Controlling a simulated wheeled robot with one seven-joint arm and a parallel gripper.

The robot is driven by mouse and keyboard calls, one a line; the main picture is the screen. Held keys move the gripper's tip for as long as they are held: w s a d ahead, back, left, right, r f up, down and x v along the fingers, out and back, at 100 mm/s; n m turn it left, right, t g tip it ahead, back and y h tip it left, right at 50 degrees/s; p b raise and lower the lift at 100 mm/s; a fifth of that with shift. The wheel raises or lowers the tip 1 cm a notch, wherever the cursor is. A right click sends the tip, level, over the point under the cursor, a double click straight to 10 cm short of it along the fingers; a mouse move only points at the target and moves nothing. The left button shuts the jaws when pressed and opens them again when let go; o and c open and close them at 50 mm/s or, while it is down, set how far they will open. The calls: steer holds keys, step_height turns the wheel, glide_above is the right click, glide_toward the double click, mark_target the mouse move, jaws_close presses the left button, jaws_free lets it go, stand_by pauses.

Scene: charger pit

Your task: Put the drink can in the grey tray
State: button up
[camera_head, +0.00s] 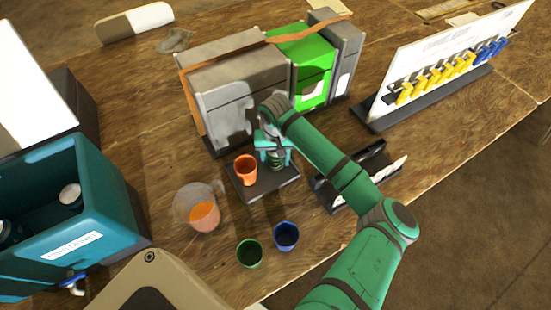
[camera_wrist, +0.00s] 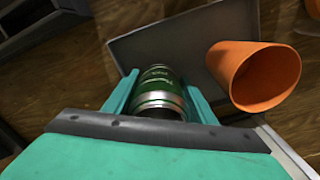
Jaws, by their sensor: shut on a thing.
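My gripper (camera_head: 274,156) is shut on the drink can. The can (camera_wrist: 158,90) is dark green with silver bands and sits between the two teal fingers in the wrist view. In the head view it (camera_head: 280,159) is partly hidden by my gripper. The flat dark grey tray (camera_head: 262,190) lies below the gripper, with an orange cup (camera_head: 246,170) on its left part. The tray (camera_wrist: 185,42) also shows behind the can in the wrist view, with the orange cup (camera_wrist: 256,76) to the right. I cannot tell whether the can touches the tray.
A jug of orange liquid (camera_head: 203,214), a green cup (camera_head: 249,254) and a blue cup (camera_head: 286,236) stand in front. A dark holder (camera_head: 350,178) lies right; a teal cooler (camera_head: 70,225) stands left.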

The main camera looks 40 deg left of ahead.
steer(key=o, duration=1.1)
steer(key=shift+r, duration=0.1)
step_height(320, 180, up, 12)
steer(key=shift+r, duration=0.1)
